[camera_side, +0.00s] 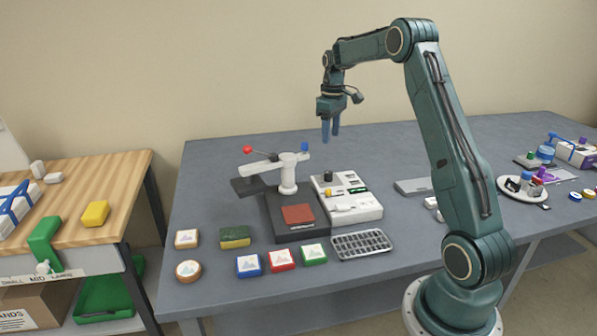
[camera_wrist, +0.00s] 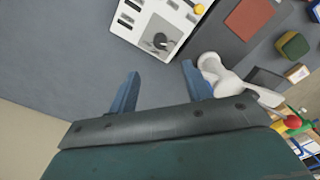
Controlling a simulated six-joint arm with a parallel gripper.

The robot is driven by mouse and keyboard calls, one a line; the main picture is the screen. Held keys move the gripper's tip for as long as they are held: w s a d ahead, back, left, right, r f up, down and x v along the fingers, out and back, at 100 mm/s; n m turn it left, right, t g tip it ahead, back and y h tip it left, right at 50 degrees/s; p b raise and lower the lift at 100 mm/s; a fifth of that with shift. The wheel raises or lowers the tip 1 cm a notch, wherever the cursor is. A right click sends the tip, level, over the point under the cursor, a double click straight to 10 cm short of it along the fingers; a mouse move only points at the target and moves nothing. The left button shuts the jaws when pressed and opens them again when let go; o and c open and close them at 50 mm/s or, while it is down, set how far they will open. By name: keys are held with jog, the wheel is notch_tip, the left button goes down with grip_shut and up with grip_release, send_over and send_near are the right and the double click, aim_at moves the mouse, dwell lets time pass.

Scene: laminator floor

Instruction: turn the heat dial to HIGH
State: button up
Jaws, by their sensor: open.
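The heat dial looks to be the dark knob (camera_side: 327,177) at the back of the white control box (camera_side: 362,212). My gripper (camera_side: 331,138) is open and empty, fingers pointing down, in the air above the back of the box. In the wrist view the dial lies just beyond the gap between the blue fingertips (camera_wrist: 161,73), and nothing touches it.
Left of the box stands a press with a white post (camera_side: 288,178) and arms ending in a red ball (camera_side: 247,150) and a blue ball (camera_side: 304,146). The post (camera_wrist: 222,75) is close to one finger in the wrist view. Several coloured blocks and a metal tray (camera_side: 361,244) lie in front.

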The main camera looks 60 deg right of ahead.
aim_at(329, 172)
notch_tip(329, 172, down, 14)
jog(key=shift+r, duration=0.1)
dwell(0.9)
jog(key=c, duration=1)
